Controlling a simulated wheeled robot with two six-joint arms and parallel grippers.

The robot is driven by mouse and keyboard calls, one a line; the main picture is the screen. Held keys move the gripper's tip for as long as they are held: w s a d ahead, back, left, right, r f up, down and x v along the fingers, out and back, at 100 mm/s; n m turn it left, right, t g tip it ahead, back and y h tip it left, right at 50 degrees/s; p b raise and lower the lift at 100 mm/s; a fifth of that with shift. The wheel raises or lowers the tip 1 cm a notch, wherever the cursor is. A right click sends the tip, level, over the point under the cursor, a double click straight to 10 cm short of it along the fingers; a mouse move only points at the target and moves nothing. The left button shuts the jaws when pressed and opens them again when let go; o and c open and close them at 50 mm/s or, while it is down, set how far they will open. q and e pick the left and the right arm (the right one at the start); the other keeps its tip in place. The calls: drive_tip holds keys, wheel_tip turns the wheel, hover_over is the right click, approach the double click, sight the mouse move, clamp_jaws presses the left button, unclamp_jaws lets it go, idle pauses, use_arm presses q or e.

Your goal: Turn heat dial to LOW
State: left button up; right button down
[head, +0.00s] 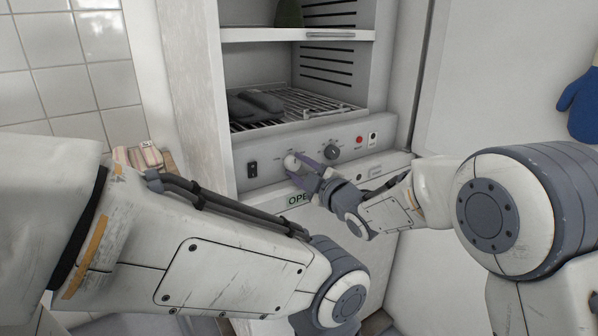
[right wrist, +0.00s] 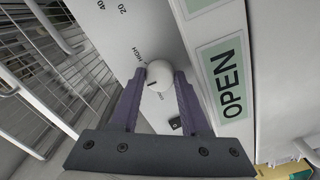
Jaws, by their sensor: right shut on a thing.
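The heat dial (head: 291,162) is a round white knob on the front control panel (head: 270,155) of the cabinet. In the right wrist view the dial (right wrist: 160,74) sits between the two purple fingers of my right gripper (right wrist: 160,82), which is shut on it. A short dark mark shows on the dial's left side, and the word HIGH is printed on the panel just beyond it. The LOW label cannot be made out. My right gripper also shows in the head view (head: 304,168), at the panel. My left forearm crosses the lower left; its gripper is out of view.
A black dial (head: 333,152), a red button (head: 360,139) and a dark rocker switch (head: 252,170) are on the same panel. A green OPEN label (head: 298,199) is below. Dark mitts (head: 255,104) lie on the wire rack above. A blue mitt (head: 582,105) hangs at right.

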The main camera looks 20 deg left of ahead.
idle(0.3)
drive_tip(key=shift+c, duration=2)
unclamp_jaws()
drive_tip(key=shift+f, duration=0.1)
drive_tip(key=shift+p, duration=0.45)
drive_tip(key=m+p, duration=1.1)
drive_tip(key=p, duration=0.1)
drive_tip(key=shift+s+r+m, duration=0.1)
drive_tip(key=shift+r+m, duration=0.25)
drive_tip(key=shift+m, duration=0.05)
drive_tip(key=b+v, duration=0.1)
drive_tip(key=v, duration=0.9)
drive_tip(key=s+d+r+m+g+h+p, duration=0.1)
drive_tip(key=s+d+r+g+h+p, duration=0.1)
drive_tip(key=s+d+r+h+p, duration=0.3)
drive_tip(key=s+d+r+m+g+h+p, duration=0.1)
drive_tip(key=s+d+r+g+h+p, duration=0.2)
drive_tip(key=r+p, duration=0.7)
drive_tip(key=shift+s+d+r+m+h+p, duration=0.4)
drive_tip(key=shift+s+d+h+p, duration=0.7)
drive_tip(key=shift+s+p, duration=0.95)
